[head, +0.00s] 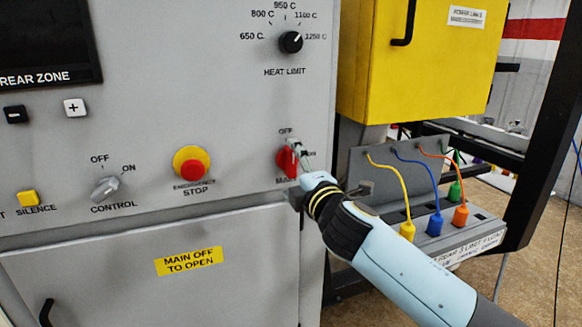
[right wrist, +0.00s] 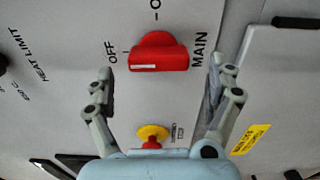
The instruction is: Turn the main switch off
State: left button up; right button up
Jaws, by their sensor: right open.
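The main switch is a red knob (head: 284,163) on the grey panel, below its OFF label and partly hidden by my right gripper in the head view. In the right wrist view the red knob (right wrist: 158,55) shows clearly. Its bar lies along the line from OFF to MAIN, and its white mark is on the half towards OFF. My right gripper (right wrist: 162,68) is open, with one finger on each side of the knob, apart from it in the picture. In the head view the right gripper (head: 299,154) is at the knob. My left gripper is out of view.
A red emergency stop (head: 193,168) on a yellow base and a control knob (head: 106,187) are left of the switch. The heat limit knob (head: 291,42) is above. A yellow box (head: 425,70) and coloured plugs with cables (head: 436,222) are at the right.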

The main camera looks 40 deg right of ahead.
jog(key=v, duration=0.9)
jog(key=shift+s, duration=0.3)
jog(key=shift+a, duration=0.1)
jog(key=s+f+m+g+b, duration=0.2)
jog(key=s+f+g+b, duration=0.15)
jog(key=f, duration=1.15)
jog(key=s+f+m+g+y+b, duration=0.15)
jog(key=s+f+b, duration=0.3)
jog(key=f, duration=1.15)
jog(key=s+f+m+g+b, duration=0.25)
jog(key=s+f+g, duration=0.2)
jog(key=f, duration=1.05)
jog(key=s+f+m+g+b, duration=0.3)
jog(key=s+f+g, duration=0.1)
jog(key=s+f, duration=1.1)
jog(key=s+a+f+m+g+y, duration=0.1)
jog(key=s+f+m, duration=0.2)
jog(key=s, duration=0.5)
jog(key=s+f+m+g, duration=0.2)
jog(key=s+f+m, duration=0.1)
jog(key=s, duration=0.5)
jog(key=shift+a+f+y+b, duration=0.25)
jog(key=shift+a+y+b, duration=0.1)
jog(key=shift+a+b, duration=0.1)
